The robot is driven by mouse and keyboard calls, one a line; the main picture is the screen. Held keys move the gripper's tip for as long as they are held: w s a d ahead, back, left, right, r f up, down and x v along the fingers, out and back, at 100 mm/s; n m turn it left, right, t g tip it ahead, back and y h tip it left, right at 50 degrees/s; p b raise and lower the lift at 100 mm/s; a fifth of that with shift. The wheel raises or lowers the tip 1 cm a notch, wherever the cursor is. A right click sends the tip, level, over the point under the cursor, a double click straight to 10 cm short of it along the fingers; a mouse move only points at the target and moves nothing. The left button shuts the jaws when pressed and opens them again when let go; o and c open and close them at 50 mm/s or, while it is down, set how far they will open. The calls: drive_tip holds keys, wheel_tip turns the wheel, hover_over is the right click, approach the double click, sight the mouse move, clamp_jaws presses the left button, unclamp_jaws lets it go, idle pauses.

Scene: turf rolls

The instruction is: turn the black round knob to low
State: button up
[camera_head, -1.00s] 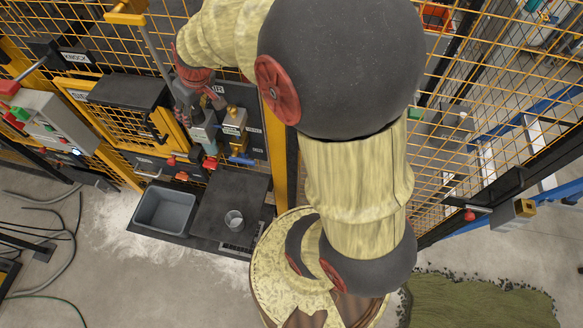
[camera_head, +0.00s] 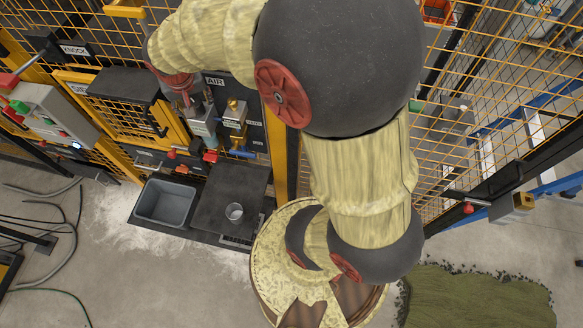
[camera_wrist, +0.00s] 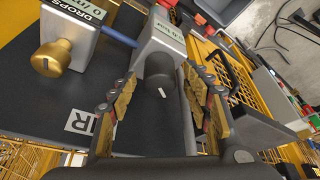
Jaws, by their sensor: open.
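In the wrist view the black round knob (camera_wrist: 160,68), with a short white mark on its face, sticks out from a grey box (camera_wrist: 158,42) with a partly readable label. My gripper (camera_wrist: 165,82) is open, with one finger to the left of the knob and one to the right. The knob lies between them in the picture, with visible gaps; I cannot tell how deep it sits. In the head view the grey box (camera_head: 204,122) is below my gripper, and I cannot make out the knob there.
A second box with a brass knob (camera_wrist: 50,57), marked DROPS, is close on the left in the wrist view. A blue pipe (camera_wrist: 118,37) joins the boxes. An AIR label (camera_wrist: 90,125) is on the dark panel.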

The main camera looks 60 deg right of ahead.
drive_tip(key=v, duration=0.7)
drive_tip(key=s+a+f+n+t+y+b, duration=0.1)
drive_tip(key=s+a+f+n+b, duration=0.2)
drive_tip(key=s+a+f+b, duration=0.3)
drive_tip(key=s+a+f+n+t+y+b, duration=0.1)
drive_tip(key=s+a+f+n+b, duration=0.3)
drive_tip(key=b, duration=1)
drive_tip(key=s+a+f, duration=0.3)
drive_tip(key=s+f, duration=0.2)
drive_tip(key=s, duration=0.2)
drive_tip(key=shift+s+y+b, duration=0.3)
drive_tip(key=shift+s+b, duration=0.05)
drive_tip(key=shift+s, duration=0.05)
